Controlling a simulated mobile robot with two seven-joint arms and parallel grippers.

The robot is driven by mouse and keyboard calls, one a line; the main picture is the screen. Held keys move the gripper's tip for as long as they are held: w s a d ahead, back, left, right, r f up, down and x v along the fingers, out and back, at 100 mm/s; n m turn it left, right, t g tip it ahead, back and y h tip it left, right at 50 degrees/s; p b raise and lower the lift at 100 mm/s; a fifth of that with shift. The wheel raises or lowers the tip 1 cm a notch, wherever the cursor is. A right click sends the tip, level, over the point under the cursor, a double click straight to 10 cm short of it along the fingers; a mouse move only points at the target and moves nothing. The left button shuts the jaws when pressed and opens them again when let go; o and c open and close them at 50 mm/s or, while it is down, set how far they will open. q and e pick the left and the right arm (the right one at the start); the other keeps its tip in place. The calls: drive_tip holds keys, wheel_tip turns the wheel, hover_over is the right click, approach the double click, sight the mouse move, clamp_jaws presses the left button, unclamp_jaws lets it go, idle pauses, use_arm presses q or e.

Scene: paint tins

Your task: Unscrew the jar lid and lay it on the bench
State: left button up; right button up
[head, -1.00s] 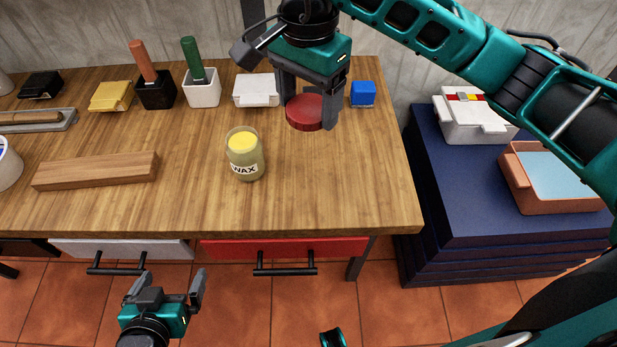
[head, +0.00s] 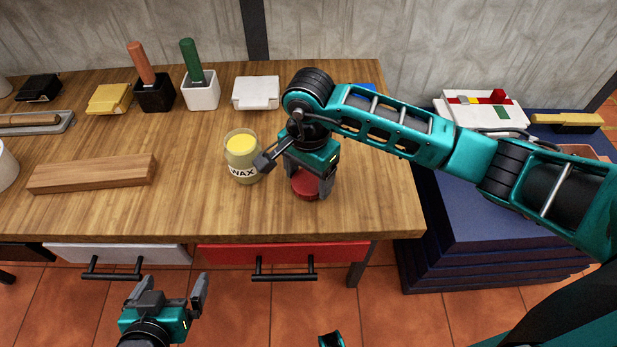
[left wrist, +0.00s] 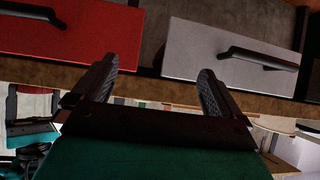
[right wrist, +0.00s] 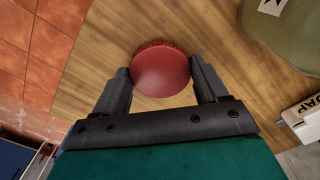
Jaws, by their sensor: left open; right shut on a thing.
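The wax jar (head: 242,157) stands upright and open on the bench, with yellow wax showing at its top; its side also shows in the right wrist view (right wrist: 285,38). The red lid (head: 304,185) is to the right of the jar, over the bench's front half. My right gripper (head: 311,188) is shut on the lid, one finger on each side of it; the right wrist view shows the lid (right wrist: 161,69) between the fingers. I cannot tell whether the lid touches the bench. My left gripper (head: 169,290) is open and empty, low in front of the bench drawers.
A wooden block (head: 92,174) lies left of the jar. A white box (head: 256,93), a white cup with a green handle (head: 201,92) and a black one with an orange handle (head: 155,94) stand behind. The bench (head: 375,205) is clear right of the lid.

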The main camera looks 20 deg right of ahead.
sight(308, 181)
drive_tip(key=shift+f, duration=0.5)
drive_tip(key=shift+f, duration=0.15)
drive_tip(key=o, duration=1.2)
drive_tip(key=shift+c, duration=0.2)
drive_tip(key=shift+r, duration=0.5)
wheel_tip(308, 181, up, 11)
drive_tip(key=shift+r+p, duration=0.2)
drive_tip(key=shift+p, duration=0.2)
